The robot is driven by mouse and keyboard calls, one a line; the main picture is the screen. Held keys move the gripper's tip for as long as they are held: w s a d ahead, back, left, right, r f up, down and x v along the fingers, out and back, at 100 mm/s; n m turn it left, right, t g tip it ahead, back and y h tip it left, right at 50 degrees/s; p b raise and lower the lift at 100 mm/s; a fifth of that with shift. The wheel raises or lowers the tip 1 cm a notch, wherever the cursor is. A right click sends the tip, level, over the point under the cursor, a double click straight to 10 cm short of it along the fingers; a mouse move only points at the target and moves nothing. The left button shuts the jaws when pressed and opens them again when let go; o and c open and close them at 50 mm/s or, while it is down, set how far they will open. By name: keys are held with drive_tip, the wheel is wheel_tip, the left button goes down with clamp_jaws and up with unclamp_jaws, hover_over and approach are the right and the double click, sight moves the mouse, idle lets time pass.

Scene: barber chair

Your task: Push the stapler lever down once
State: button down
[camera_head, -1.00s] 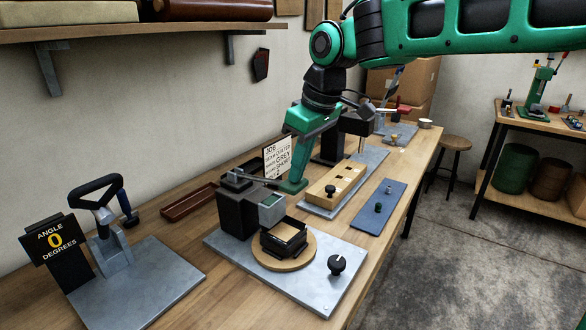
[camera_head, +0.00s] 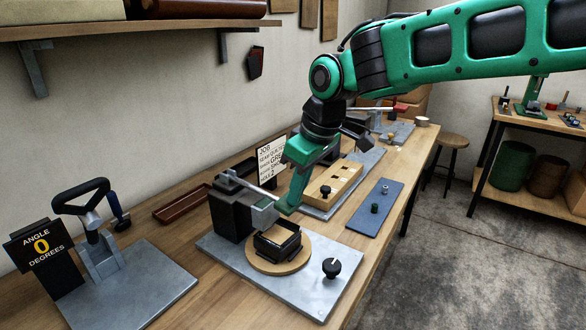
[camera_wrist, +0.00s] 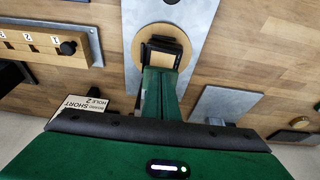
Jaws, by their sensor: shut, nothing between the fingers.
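The stapler has a black body (camera_head: 230,214) on a grey base plate (camera_head: 305,288). Its thin metal lever (camera_head: 248,186) slopes down to the right, toward my gripper. A grey head block (camera_head: 264,215) hangs over a black tray (camera_head: 277,241) on a round wooden disc (camera_head: 262,265). My green gripper (camera_head: 287,208) is shut and empty, with its tips at the lever's free end. Whether they touch it is unclear. In the wrist view, the shut fingers (camera_wrist: 160,92) reach toward the black tray (camera_wrist: 163,52); the lever is hidden there.
A black knob (camera_head: 331,268) stands on the plate's right. A wooden hole block (camera_head: 330,186) and blue pad (camera_head: 375,205) lie behind. A sign (camera_head: 271,160) stands behind the stapler. A clamp-like device with an angle sign (camera_head: 42,246) is at left.

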drive_tip(key=shift+s+d+f, duration=0.15)
drive_tip(key=shift+s+f, duration=0.05)
drive_tip(key=shift+f, duration=0.4)
drive_tip(key=shift+r, duration=0.1)
drive_tip(key=d+v, duration=0.1)
drive_tip(key=v, duration=1.3)
drive_tip(key=shift+s+d, duration=0.1)
drive_tip(key=shift+s, duration=0.05)
